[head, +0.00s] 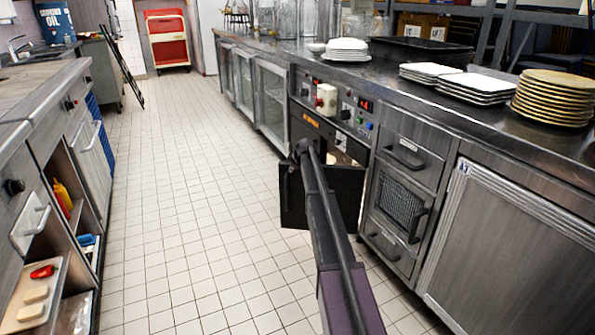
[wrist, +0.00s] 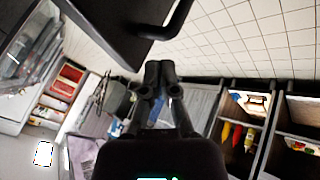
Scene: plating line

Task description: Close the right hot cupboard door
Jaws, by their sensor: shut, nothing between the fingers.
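The hot cupboard (head: 352,150) is under the counter, below a control panel with knobs and a red display. A dark door (head: 345,200) stands open there, swung out over the floor. Part of the cupboard's opening shows above and behind it. In the wrist view a dark panel with a bar handle (wrist: 165,28), which looks like this door, fills the upper left. My gripper (head: 302,150) is at the door's upper edge, largely hidden by my arm. In the wrist view my gripper (wrist: 161,80) is shut and empty, with the handle above its fingertips; contact cannot be told.
Glass-fronted cabinets (head: 270,98) continue the line to the left. A closed drawer stack (head: 400,205) is to the right. White plates (head: 475,87) and brown plates (head: 553,98) stand on the counter. The tiled floor (head: 180,200) is clear; open shelves line the left.

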